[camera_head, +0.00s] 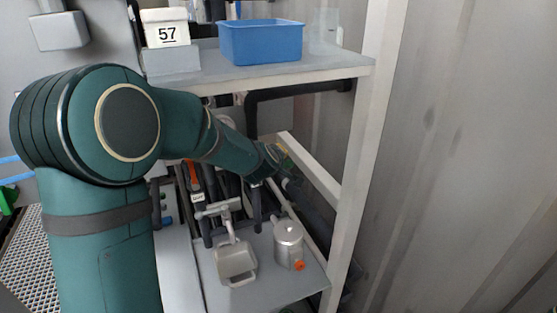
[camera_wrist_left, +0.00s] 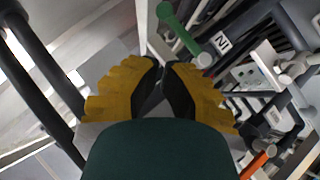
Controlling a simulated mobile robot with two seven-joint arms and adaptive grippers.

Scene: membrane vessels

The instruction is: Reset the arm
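My left arm comes in from the left in the head view and reaches out to the frame of the shelf. Its gripper (camera_head: 283,160) is small there, just past the dark green wrist. In the left wrist view, the yellow fingers with black pads (camera_wrist_left: 163,66) have their tips close together, with nothing seen held between them. My right arm and gripper are not in view.
A pale post (camera_head: 362,150) stands right of my gripper. Pipes crowd behind.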

